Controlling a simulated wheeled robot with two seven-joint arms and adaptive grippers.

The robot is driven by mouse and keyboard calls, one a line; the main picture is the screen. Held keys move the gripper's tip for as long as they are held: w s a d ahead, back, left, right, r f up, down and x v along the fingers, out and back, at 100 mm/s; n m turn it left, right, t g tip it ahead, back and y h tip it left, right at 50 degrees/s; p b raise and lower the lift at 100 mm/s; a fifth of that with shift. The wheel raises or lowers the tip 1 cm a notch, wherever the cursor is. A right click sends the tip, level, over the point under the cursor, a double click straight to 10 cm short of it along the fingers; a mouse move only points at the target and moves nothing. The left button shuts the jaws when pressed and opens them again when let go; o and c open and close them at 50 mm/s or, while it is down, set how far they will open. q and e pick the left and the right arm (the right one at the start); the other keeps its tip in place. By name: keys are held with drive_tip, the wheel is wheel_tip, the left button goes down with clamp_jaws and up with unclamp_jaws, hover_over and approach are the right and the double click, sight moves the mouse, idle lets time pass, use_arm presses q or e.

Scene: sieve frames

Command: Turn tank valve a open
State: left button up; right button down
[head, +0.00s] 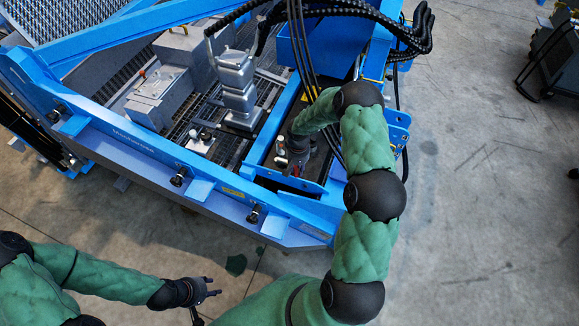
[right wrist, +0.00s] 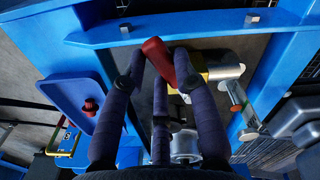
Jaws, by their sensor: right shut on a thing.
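A red valve handle (right wrist: 157,56) stands at the top middle of the right wrist view, with a yellow brass body (right wrist: 192,76) beside it. My right gripper (right wrist: 158,78) is shut on this handle, its dark fingers on both sides. No label shows that names it valve a. In the head view my right gripper (head: 298,158) reaches down into the blue frame, and only a small red bit of the handle (head: 296,171) shows. My left gripper (head: 208,298) is open and empty above the floor, away from the frame.
The blue frame (head: 210,190) surrounds grey machinery (head: 236,85) on a grating. Black hoses (head: 300,50) hang close to my right arm. The concrete floor (head: 480,200) at right is mostly clear.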

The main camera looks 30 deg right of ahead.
drive_tip(key=d+n, duration=0.1)
drive_tip(key=n, duration=0.1)
drive_tip(key=d+n+p, duration=0.1)
drive_tip(key=shift+s+n, duration=0.3)
drive_tip(key=shift+n, duration=0.1)
drive_tip(key=d+n, duration=0.1)
drive_tip(key=n+p, duration=0.1)
drive_tip(key=n, duration=0.1)
drive_tip(key=shift+w+d+n, duration=0.1)
drive_tip(key=shift+d+n, duration=0.2)
drive_tip(key=shift+d, duration=0.1)
drive_tip(key=n, duration=0.1)
drive_tip(key=d+n, duration=0.1)
drive_tip(key=n, duration=0.1)
drive_tip(key=shift+w+d+p, duration=0.25)
drive_tip(key=shift+w+p, duration=0.1)
drive_tip(key=shift+w+d+n, duration=0.2)
drive_tip(key=shift+d+n, duration=0.05)
drive_tip(key=shift+n, duration=0.4)
drive_tip(key=shift+w+d+n, duration=0.15)
drive_tip(key=shift+d+n, duration=0.1)
drive_tip(key=shift+n, duration=0.4)
drive_tip(key=c, duration=0.9)
unclamp_jaws()
drive_tip(key=shift+c, duration=0.2)
drive_tip(key=shift+w, duration=0.1)
wheel_tip(320, 180, up, 12)
